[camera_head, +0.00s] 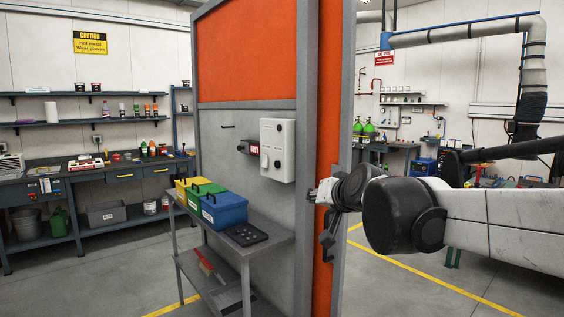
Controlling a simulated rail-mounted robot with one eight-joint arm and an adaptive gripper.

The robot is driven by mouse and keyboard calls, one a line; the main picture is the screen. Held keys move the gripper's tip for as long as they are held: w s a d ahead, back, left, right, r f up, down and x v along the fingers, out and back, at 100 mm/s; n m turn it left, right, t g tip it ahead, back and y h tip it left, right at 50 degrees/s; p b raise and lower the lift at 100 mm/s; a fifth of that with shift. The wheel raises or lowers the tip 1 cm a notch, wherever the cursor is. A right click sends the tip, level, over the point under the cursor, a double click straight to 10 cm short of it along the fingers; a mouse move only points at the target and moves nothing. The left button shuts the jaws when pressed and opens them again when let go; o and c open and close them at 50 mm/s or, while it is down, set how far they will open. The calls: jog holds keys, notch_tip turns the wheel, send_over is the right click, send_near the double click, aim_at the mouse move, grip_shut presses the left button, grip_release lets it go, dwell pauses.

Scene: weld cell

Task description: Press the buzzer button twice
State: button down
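A pale grey control box (285,158) with small dark round parts on its front is mounted on the grey panel below the orange window. A small dark box with a red label (250,147) sits just left of it. The lettering is too small to read, and I cannot tell which part is the buzzer button. My arm reaches in from the right. My gripper (322,215) is at its far end, in front of the orange post, right of and lower than the control box in the picture. It appears apart from the box. Its fingers are too small to judge.
A grey cart (265,252) below the boxes holds yellow, green and blue toolboxes (223,207) and a black tray (245,235). A brush (207,264) lies on its lower shelf. A workbench (90,178) stands at the left. Floor left of the cart is clear.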

aim_at(277, 165)
jog(key=w+a+r+m+t+p, duration=0.1)
jog(key=w+a+r+t+p, duration=0.2)
jog(key=w, duration=0.5)
jog(key=w+a+r+m, duration=0.25)
jog(key=w+a, duration=0.35)
jog(key=w, duration=0.3)
jog(key=w+a+r+m+t+p, duration=0.1)
jog(key=w+a+r+t+p, duration=0.2)
jog(key=w, duration=0.5)
jog(key=w+a+f+m+t+h+p, duration=0.1)
jog(key=w+a+f+m+h+p, duration=0.2)
jog(key=w+a+f+m+h, duration=0.3)
jog(key=w+a+f+m, duration=0.1)
jog(key=w+a+f, duration=0.3)
jog(key=w, duration=0.2)
jog(key=shift+f+t, duration=0.15)
jog(key=shift+t, duration=0.25)
jog(key=shift+w+m, duration=0.15)
jog(key=shift+m, duration=0.1)
jog(key=w+d+p, duration=0.1)
jog(key=w+d, duration=0.4)
jog(key=d, duration=0.1)
jog(key=shift+w+d+p, duration=0.3)
jog(key=shift+w+d, duration=0.05)
